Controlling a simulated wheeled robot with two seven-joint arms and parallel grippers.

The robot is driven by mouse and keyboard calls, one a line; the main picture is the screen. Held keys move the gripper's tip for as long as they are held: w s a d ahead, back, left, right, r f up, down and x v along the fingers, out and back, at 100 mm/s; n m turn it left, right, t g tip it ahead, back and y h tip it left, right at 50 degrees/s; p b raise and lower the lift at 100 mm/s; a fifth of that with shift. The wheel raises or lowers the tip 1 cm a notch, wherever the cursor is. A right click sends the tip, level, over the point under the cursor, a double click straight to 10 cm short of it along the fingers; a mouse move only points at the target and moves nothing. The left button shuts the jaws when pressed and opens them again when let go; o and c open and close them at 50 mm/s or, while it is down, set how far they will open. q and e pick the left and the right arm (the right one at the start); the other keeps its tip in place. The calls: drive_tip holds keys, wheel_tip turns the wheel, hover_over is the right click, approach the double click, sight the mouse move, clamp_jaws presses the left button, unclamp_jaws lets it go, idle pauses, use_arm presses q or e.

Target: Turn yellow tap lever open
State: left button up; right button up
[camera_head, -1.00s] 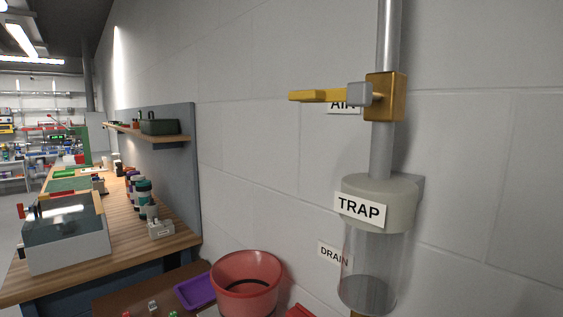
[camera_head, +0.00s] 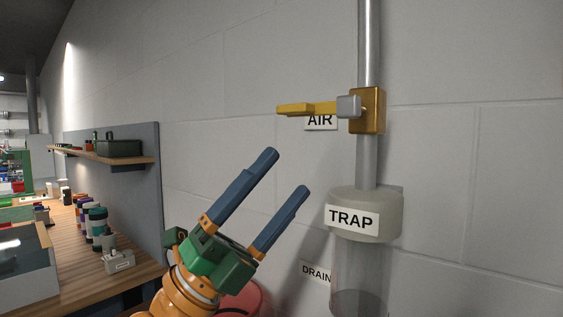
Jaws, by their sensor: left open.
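The yellow tap lever (camera_head: 308,109) sticks out horizontally to the left from a grey hub on the yellow tap body (camera_head: 369,111). The tap body sits on a vertical grey pipe (camera_head: 369,40) on the wall. My left gripper (camera_head: 290,170) is open and empty, with two blue fingers pointing up and right. In the picture it is below the lever and left of the trap, apart from both. My right gripper is not in view.
The trap (camera_head: 390,213) with its clear bowl (camera_head: 358,285) hangs below the tap. An AIR label (camera_head: 321,122) is behind the lever. A red bucket (camera_head: 252,298) is partly hidden by my left arm. A wooden bench (camera_head: 75,245) stands at the left.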

use_arm(q)
drive_tip(key=s+d+r+m+g, duration=0.3)
drive_tip(key=s+d+m+g, duration=0.15)
drive_tip(key=m+g, duration=0.4)
drive_tip(key=t+y, duration=1.1)
drive_tip(key=y, duration=0.3)
approach(316, 108)
drive_tip(key=w+d+p, duration=0.1)
drive_tip(key=w+p, duration=0.2)
drive_tip(key=w, duration=0.3)
drive_tip(key=shift+w+d+r, duration=0.15)
drive_tip(key=shift+d+r, duration=0.05)
drive_tip(key=shift+d, duration=0.15)
drive_tip(key=shift+c, duration=1.3)
clamp_jaws()
